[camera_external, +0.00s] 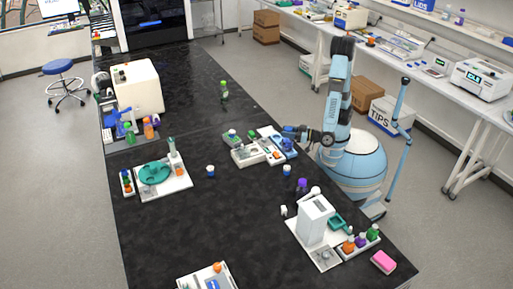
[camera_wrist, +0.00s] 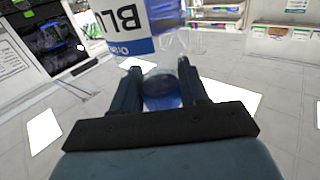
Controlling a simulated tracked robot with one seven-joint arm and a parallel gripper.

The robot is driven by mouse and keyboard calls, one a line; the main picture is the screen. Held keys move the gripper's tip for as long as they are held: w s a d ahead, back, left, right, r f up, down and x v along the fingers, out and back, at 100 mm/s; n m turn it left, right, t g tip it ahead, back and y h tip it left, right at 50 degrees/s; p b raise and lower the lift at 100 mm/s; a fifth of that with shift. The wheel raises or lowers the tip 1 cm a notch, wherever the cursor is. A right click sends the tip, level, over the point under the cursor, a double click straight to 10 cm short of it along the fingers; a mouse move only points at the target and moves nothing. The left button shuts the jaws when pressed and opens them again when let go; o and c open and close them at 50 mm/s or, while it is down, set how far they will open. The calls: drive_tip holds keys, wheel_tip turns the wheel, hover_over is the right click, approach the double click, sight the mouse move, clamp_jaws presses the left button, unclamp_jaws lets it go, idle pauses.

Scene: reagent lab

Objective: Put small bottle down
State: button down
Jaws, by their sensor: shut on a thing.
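My gripper (camera_external: 288,130) reaches left from my arm, over the right end of the tray group on the black bench. In the external view the held bottle is too small to tell apart from the blue and white items by the gripper.
A small blue and white bottle (camera_external: 287,171) stands on the bench in front of my gripper, and another (camera_external: 210,171) stands further left. A white tray rack (camera_external: 245,156) lies left of my gripper. A white device (camera_external: 314,220) stands nearer the camera. The bench's middle is largely clear.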

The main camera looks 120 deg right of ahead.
drive_tip(key=w+d+m+g+h, duration=0.2)
drive_tip(key=w+d+g, duration=0.1)
drive_tip(key=d, duration=1.2)
drive_tip(key=w+d+m+g+h, duration=0.2)
drive_tip(key=w+d, duration=0.2)
drive_tip(key=d, duration=1.2)
drive_tip(key=s+d+m+g+h, duration=0.15)
drive_tip(key=s+d, duration=0.35)
drive_tip(key=d, duration=0.5)
drive_tip(key=s+d+m+g, duration=0.1)
drive_tip(key=s+d+g, duration=0.3)
drive_tip(key=d, duration=0.7)
drive_tip(key=s+d+m+g+h, duration=0.1)
drive_tip(key=s+d+m, duration=0.1)
drive_tip(key=s+d, duration=0.65)
drive_tip(key=w+d+f, duration=1.1)
drive_tip(key=f, duration=0.1)
drive_tip(key=shift+w+d+f, duration=0.35)
drive_tip(key=shift+f+y, duration=0.15)
drive_tip(key=shift+y, duration=0.1)
